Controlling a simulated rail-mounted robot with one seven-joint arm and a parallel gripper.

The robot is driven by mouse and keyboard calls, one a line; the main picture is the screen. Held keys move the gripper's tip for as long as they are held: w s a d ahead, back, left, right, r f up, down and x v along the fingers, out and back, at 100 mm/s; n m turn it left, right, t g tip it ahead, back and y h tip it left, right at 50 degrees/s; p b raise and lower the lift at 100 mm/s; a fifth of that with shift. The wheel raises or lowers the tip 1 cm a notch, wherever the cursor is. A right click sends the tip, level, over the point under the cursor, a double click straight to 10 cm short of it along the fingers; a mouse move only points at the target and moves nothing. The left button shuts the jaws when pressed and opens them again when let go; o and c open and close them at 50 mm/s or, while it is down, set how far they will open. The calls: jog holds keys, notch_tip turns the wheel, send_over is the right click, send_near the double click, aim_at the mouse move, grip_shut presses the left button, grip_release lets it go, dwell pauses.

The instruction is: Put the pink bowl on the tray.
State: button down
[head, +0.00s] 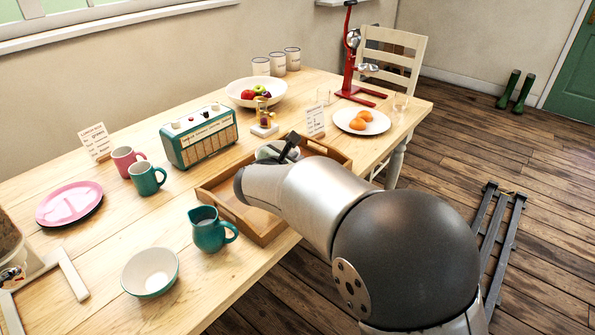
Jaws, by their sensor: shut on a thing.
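My gripper (287,149) is over the far part of the wooden tray (206,193), its fingers dark and partly hidden by my arm. It is shut on a pale, rounded, bowl-like thing (267,152), of which only a part shows. I see no pink on it, and I cannot tell whether it touches the tray. No bowl that is plainly pink shows. A white bowl with a green outside (150,271) stands at the table's front edge.
A teal jug (208,232) stands close to the tray's left side. A green radio (199,138), an hourglass (263,115) and a small card (315,121) stand behind the tray.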

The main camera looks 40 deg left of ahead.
jog(key=f, duration=0.1)
jog(key=w+a+f, duration=0.1)
jog(key=a+f, duration=0.1)
jog(key=shift+w, duration=0.35)
jog(key=shift+w+a+f+b, duration=0.1)
jog(key=shift+f+b, duration=0.2)
jog(key=shift+f, duration=1.35)
jog(key=shift+f, duration=0.15)
jog(key=c, duration=1.6)
grip_release()
jog(key=shift+o, duration=0.2)
